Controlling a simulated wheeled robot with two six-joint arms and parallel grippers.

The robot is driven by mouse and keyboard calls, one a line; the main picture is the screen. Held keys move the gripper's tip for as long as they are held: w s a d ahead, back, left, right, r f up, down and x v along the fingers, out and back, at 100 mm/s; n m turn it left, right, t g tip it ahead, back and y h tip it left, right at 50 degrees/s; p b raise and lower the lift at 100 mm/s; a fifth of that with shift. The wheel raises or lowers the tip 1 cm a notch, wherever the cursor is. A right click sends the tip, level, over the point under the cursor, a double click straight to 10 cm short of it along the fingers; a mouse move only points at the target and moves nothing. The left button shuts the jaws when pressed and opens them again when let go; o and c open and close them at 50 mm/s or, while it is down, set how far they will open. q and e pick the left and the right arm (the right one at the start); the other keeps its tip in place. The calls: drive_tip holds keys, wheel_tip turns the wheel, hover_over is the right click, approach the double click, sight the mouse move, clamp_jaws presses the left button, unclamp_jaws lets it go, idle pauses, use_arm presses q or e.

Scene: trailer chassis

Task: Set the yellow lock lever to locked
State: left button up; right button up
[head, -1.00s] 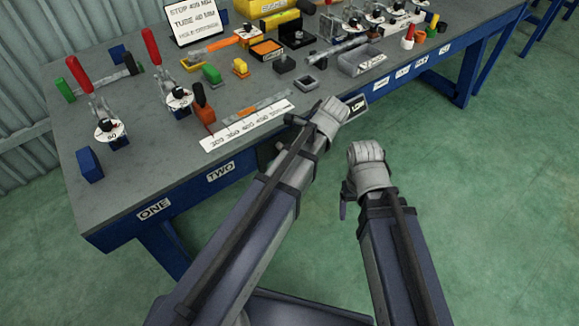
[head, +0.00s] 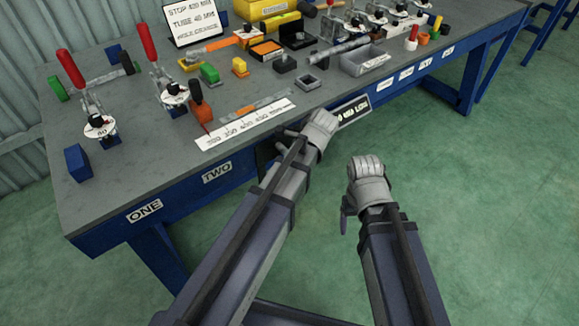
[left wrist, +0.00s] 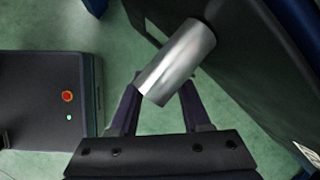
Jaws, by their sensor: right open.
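I cannot clearly pick out a yellow lock lever. My right gripper (head: 346,206) is open, points down over the floor in front of the bench, and touches nothing visible.
The grey bench (head: 130,165) carries two red-handled clamps (head: 92,105) at left, a white scale strip (head: 245,124), and a grey open tray (head: 364,60). A dark label plate (head: 352,111) is on its front edge. The green floor (head: 460,200) at right is clear.

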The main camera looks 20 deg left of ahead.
use_arm(q)
clamp_jaws()
idle(1.1)
